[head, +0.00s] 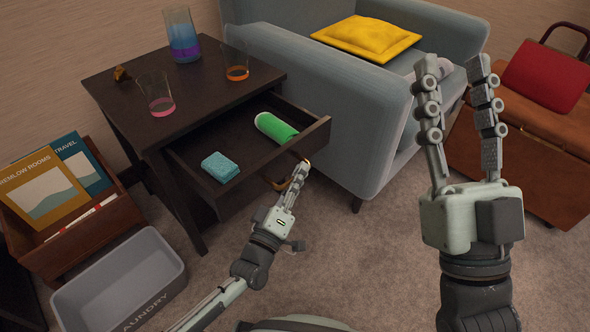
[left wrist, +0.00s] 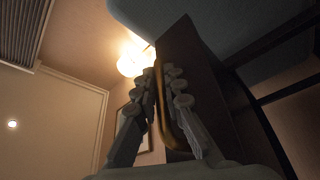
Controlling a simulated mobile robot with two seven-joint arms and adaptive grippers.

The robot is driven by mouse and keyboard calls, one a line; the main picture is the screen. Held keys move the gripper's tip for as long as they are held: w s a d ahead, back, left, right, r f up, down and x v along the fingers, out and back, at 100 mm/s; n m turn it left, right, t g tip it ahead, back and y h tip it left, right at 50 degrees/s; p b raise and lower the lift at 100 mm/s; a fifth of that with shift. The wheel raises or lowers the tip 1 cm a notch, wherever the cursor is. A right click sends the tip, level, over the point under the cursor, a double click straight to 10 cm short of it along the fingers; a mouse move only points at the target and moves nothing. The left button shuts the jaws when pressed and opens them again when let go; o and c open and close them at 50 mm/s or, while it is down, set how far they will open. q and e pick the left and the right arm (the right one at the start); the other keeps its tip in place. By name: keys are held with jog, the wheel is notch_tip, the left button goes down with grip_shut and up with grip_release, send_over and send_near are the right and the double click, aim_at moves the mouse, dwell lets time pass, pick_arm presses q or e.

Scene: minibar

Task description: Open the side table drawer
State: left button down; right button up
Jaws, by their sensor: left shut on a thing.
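The dark wooden side table (head: 130,76) stands at the left in the head view. Its drawer (head: 258,162) is pulled well out, with a blue sponge (head: 220,167) and a green cylinder (head: 276,127) inside. My left gripper (head: 298,172) is at the drawer front, shut on the brass handle (head: 274,184). In the left wrist view the handle (left wrist: 163,118) runs between the fingers (left wrist: 160,80), with the dark drawer front (left wrist: 190,65) behind. My right gripper (head: 456,75) is raised at the right, fingers apart and pointing up, holding nothing.
Two glasses (head: 156,95) and a blue-purple pitcher (head: 182,36) stand on the table. A blue-grey armchair (head: 355,110) with a yellow cushion (head: 366,37) is close to the drawer's right. A grey laundry bin (head: 118,285) and a magazine crate (head: 110,215) sit at left. Carpet is clear in front.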

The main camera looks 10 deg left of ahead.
pick_arm(q)
jog(key=shift+s+d, duration=0.2)
jog(key=shift+d, duration=0.2)
jog(key=c, duration=1.6)
grip_release()
notch_tip(320, 180, up, 10)
jog(key=shift+r, duration=0.2)
jog(key=shift+f, duration=0.15)
